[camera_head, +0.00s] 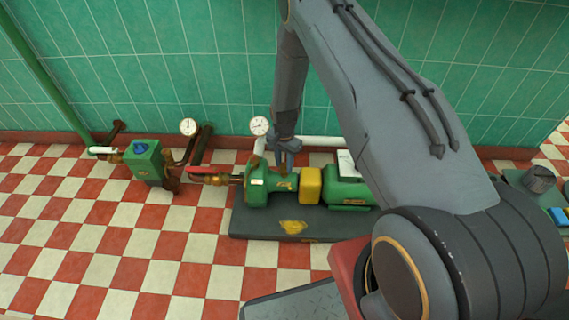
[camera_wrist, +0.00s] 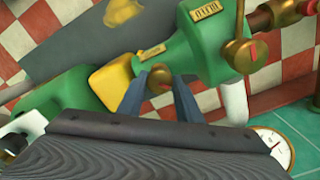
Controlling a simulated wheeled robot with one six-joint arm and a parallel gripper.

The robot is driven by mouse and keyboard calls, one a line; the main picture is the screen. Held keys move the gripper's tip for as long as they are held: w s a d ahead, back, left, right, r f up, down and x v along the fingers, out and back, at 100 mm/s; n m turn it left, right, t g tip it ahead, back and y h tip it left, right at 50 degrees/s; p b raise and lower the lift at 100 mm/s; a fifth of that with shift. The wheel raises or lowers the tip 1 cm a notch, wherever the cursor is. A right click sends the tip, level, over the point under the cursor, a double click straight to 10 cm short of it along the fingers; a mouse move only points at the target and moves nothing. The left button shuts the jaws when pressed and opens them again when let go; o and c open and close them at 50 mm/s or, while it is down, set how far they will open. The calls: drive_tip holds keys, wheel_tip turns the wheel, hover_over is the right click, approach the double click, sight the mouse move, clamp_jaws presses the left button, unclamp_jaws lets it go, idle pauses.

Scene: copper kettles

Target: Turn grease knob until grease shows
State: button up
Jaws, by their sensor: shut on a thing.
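The grease knob (camera_wrist: 160,76) is a small round brass knob on the green pump (camera_wrist: 190,50), beside the yellow coupling guard (camera_wrist: 113,80). My gripper (camera_wrist: 160,84) is shut on the knob, one blue-grey finger on each side. In the head view my gripper (camera_head: 287,153) reaches down onto the top of the pump (camera_head: 257,187), and the knob is hard to make out there. I cannot tell whether any grease shows at the knob. A yellow patch (camera_head: 293,226) lies on the dark base plate (camera_head: 252,222); I cannot tell what it is.
A red-handled valve (camera_head: 210,178) and pipes lead left to a green strainer box (camera_head: 144,160) with another gauge (camera_head: 188,127). The tiled wall (camera_head: 230,60) is close behind. The checkered floor (camera_head: 120,250) in front is clear.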

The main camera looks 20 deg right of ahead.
sight(284, 166)
drive_tip(key=shift+m, duration=0.3)
drive_tip(key=o, duration=1)
drive_tip(key=shift+o, duration=0.2)
drive_tip(key=shift+r+p, duration=0.75)
drive_tip(key=shift+r, duration=3.15)
